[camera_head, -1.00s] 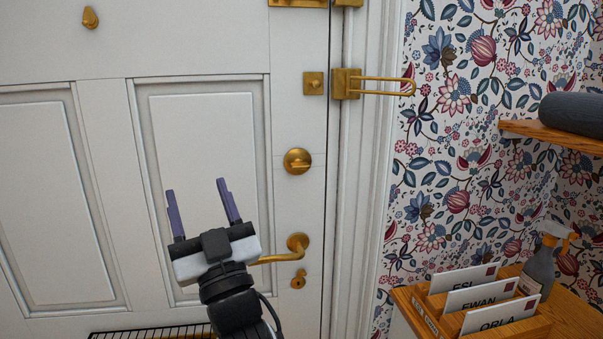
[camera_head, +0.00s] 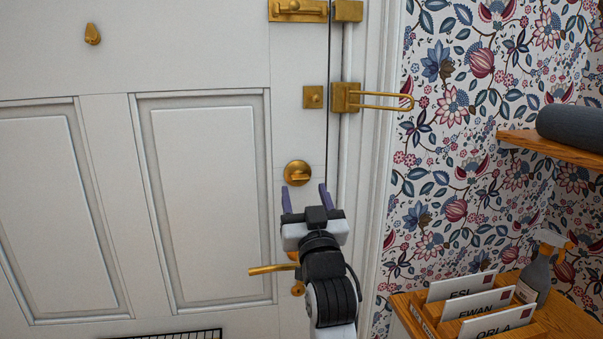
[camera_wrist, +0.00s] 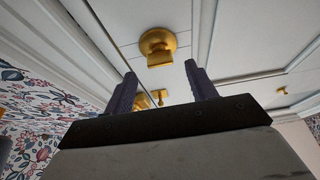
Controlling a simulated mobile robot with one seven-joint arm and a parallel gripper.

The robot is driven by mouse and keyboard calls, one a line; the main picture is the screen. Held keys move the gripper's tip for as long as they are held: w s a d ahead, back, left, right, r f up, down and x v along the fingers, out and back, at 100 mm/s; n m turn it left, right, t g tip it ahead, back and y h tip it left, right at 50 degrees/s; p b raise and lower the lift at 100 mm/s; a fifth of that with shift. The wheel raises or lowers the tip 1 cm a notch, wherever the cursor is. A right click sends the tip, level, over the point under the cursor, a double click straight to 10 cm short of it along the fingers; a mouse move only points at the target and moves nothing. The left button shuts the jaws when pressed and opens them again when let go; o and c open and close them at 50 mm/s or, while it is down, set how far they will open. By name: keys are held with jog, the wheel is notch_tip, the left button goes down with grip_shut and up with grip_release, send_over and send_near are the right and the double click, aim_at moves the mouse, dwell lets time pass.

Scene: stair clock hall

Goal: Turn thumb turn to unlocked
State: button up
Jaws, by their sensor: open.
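The brass thumb turn (camera_head: 298,173) is a round plate with a raised grip on the white door (camera_head: 205,190), above the lever handle. In the wrist view the thumb turn (camera_wrist: 158,46) lies beyond and between my fingertips, its grip seen as a flat bar across the lower part of the plate. My gripper (camera_head: 305,198) is open and empty, just below the thumb turn in the head view. In the wrist view my gripper's two purple fingers (camera_wrist: 158,78) stand apart. I see no contact with the thumb turn.
The brass lever handle (camera_head: 272,269) is partly hidden behind my arm. A brass swing-bar guard (camera_head: 375,99) on the frame reaches over the wallpaper. A letter rack (camera_head: 420,305) and spray bottle (camera_head: 540,272) stand on a wooden top at right.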

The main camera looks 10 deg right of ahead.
aim_at(301, 181)
jog(key=shift+p+x, duration=0.55)
jog(key=shift+x, duration=1.6)
jog(key=shift+c, duration=0.3)
jog(key=c, duration=0.9)
